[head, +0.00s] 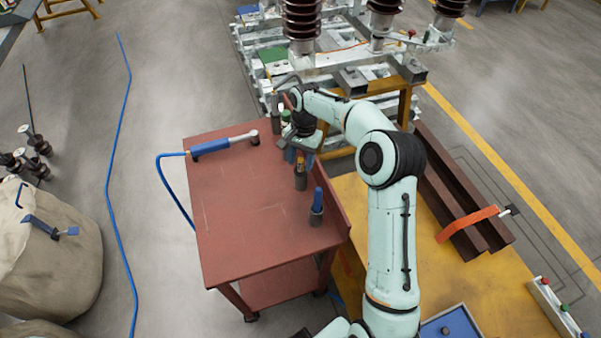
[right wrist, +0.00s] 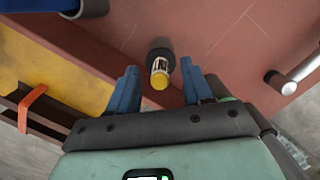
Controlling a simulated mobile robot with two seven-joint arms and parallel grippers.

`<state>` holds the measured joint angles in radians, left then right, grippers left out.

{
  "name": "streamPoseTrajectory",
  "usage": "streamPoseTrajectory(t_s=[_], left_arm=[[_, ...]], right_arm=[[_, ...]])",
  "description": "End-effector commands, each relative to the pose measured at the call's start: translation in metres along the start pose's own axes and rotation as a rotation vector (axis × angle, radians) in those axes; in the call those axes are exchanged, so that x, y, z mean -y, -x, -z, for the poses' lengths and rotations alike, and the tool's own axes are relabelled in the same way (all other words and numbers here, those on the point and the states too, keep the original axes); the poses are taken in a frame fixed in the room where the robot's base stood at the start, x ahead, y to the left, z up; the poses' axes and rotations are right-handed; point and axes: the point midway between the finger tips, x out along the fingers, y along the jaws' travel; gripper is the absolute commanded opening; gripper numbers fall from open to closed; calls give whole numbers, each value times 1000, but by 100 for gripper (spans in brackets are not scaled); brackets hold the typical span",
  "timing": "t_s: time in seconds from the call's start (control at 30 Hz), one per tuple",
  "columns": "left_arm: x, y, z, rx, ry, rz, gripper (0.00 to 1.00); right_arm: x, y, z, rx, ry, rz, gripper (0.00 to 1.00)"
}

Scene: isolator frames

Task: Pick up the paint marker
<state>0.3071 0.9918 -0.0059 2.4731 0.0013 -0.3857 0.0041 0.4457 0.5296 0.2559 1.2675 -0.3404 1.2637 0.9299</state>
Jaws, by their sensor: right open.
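The paint marker (right wrist: 160,70), with a white label and a yellow end, stands in a dark round holder (right wrist: 161,50) in the right wrist view. In the head view the same holder (head: 300,181) stands near the right edge of the red cart top, with the marker's yellow-orange end (head: 300,163) showing above it. My right gripper (right wrist: 160,67) is open, its blue fingers on either side of the marker with gaps at both sides. In the head view my right gripper (head: 300,153) is just beyond the marker, partly hidden by its own wrist. My left gripper is not in view.
A blue-topped item (head: 318,199) stands in another dark holder nearer on the red cart (head: 235,215). A green-topped item (head: 286,117) is beside my wrist. The cart's middle is clear.

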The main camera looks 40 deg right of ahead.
Motion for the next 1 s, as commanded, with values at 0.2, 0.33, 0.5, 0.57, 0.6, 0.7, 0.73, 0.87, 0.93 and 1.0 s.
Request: streamPoseTrajectory(t_s=[0.2,0.33,0.5,0.57,0.6,0.7,0.73,0.87,0.93,1.0], left_arm=[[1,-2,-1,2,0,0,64],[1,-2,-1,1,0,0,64],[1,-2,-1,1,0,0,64],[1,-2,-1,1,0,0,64],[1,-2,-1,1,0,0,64],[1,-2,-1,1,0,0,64],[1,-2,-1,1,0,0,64],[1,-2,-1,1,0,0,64],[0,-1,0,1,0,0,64],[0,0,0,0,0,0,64]], right_arm=[[0,-16,0,-1,-1,2,50],[0,-15,0,-1,-1,2,50],[0,-15,0,-1,-1,1,7],[0,-15,0,-1,-1,1,0],[0,-15,0,-1,-1,1,0],[0,-15,0,-1,-1,1,0],[0,-15,0,-1,-1,2,0],[0,-13,0,-2,-1,2,0],[1,-8,0,-3,-1,2,0],[1,1,-1,-5,-1,3,0]])
